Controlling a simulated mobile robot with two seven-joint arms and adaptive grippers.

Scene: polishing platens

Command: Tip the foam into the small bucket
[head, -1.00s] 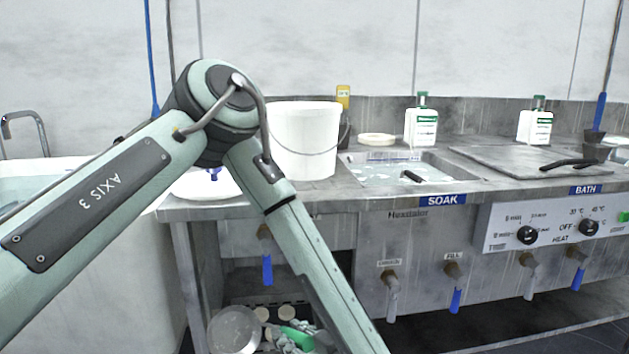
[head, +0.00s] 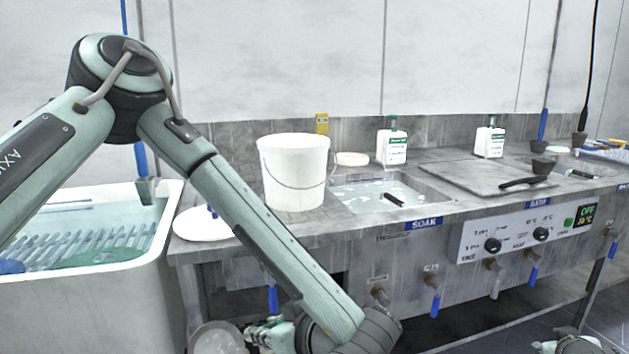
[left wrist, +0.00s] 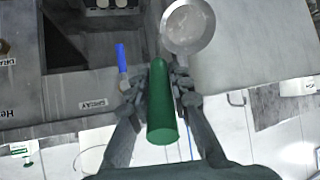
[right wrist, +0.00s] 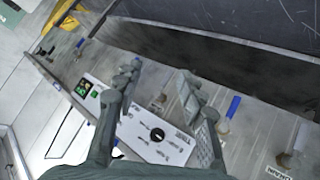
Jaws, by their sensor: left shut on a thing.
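My left gripper (head: 268,334) is low in front of the counter and shut on a green handle (left wrist: 161,105). A round, pale, shallow scoop (left wrist: 188,26) shows just beyond the handle; it also shows in the head view (head: 218,340). I cannot tell whether foam lies in it. The small white bucket (head: 293,172) stands upright on the counter, above and behind my left gripper. White foam patches float in the soak basin (head: 420,192). My right gripper (right wrist: 158,80) is open and empty in front of the control panel.
A white plate-like disc (head: 203,224) lies left of the bucket. White bottles (head: 391,148) stand at the back. A flat lid (head: 480,177) covers the middle of the counter. Taps with blue levers (head: 435,304) stick out in front. A large white tub (head: 90,290) is at left.

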